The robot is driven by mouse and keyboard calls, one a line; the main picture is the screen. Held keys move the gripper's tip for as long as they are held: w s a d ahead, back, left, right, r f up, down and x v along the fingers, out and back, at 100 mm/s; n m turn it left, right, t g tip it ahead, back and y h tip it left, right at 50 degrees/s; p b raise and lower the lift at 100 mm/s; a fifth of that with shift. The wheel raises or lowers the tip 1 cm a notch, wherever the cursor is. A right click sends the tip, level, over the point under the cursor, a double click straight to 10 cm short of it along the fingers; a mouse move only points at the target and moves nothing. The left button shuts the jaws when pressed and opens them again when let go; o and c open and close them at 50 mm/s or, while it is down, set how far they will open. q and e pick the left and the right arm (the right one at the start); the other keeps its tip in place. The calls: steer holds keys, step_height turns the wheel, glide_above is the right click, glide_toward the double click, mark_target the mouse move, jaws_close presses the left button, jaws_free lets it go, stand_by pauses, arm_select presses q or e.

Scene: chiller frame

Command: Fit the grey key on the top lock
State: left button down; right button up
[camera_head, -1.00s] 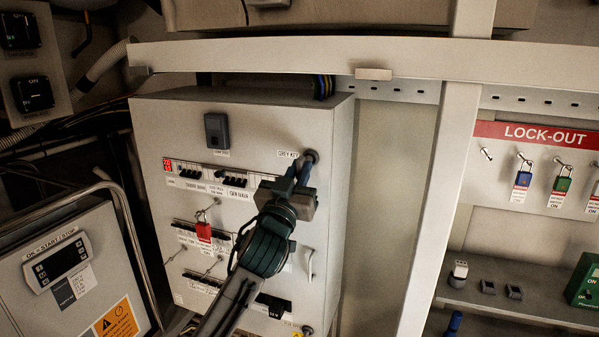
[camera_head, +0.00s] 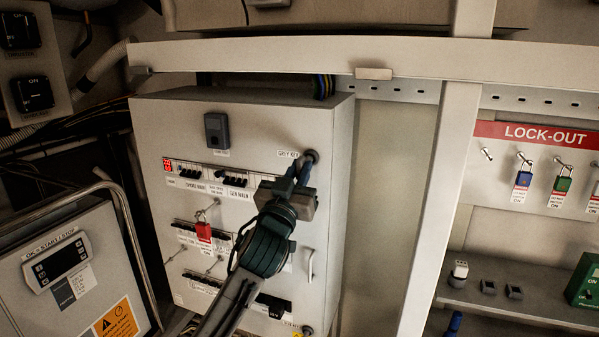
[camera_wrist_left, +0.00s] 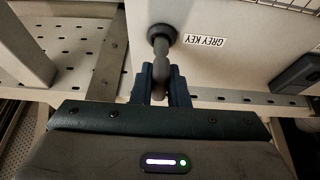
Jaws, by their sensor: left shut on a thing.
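The top lock (camera_head: 311,156) is a dark round lock at the upper right of the cabinet front, beside a "GREY KEY" label. It also shows in the left wrist view (camera_wrist_left: 161,33). My left gripper (camera_head: 299,172) is at this lock, its fingers pointing up to it. In the left wrist view, my left gripper (camera_wrist_left: 161,84) is shut on the grey key (camera_wrist_left: 160,62). The key's far end meets the lock's face or sits very close to it; how deep it goes in cannot be told. My right gripper is not in view.
The grey cabinet (camera_head: 240,125) carries breaker rows, a red padlock (camera_head: 203,231) and a handle (camera_head: 310,265). A white post (camera_head: 440,210) stands to its right. A lock-out board (camera_head: 540,165) with padlocks and a shelf (camera_head: 520,308) are further right.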

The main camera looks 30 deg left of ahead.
arm_select(q)
steer(key=shift+w, duration=0.1)
stand_by(0.6)
steer(key=shift+w+a, duration=0.1)
steer(key=shift+w, duration=0.25)
steer(key=c, duration=1.3)
jaws_free()
steer(key=shift+c, duration=0.2)
steer(key=shift+s+f, duration=0.2)
steer(key=b+v, duration=0.3)
steer(key=v, duration=0.7)
steer(key=shift+s, duration=0.15)
